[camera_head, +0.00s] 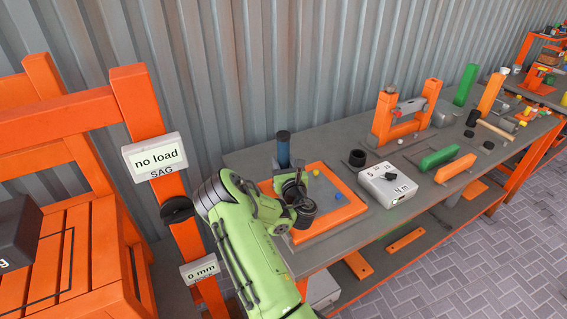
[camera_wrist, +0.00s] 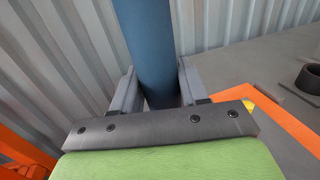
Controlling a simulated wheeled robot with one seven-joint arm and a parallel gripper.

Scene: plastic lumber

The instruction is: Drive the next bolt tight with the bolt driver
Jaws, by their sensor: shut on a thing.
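My gripper (camera_head: 287,180) is shut on an upright blue cylinder with a dark top, which appears to be the bolt driver (camera_head: 283,150). In the wrist view the blue shaft (camera_wrist: 150,50) stands between the two grey fingers. The gripper is over the left part of an orange-framed tray (camera_head: 345,212) on the bench. The lower end of the driver is hidden by my arm and gripper. Small yellow and blue round pieces (camera_head: 309,197) lie in the tray; I cannot tell whether they are bolt heads. No bolt under the driver can be seen.
An orange stand (camera_head: 407,112) and green block (camera_head: 440,157) are farther along. An orange frame with "no load" sign (camera_head: 155,155) stands left.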

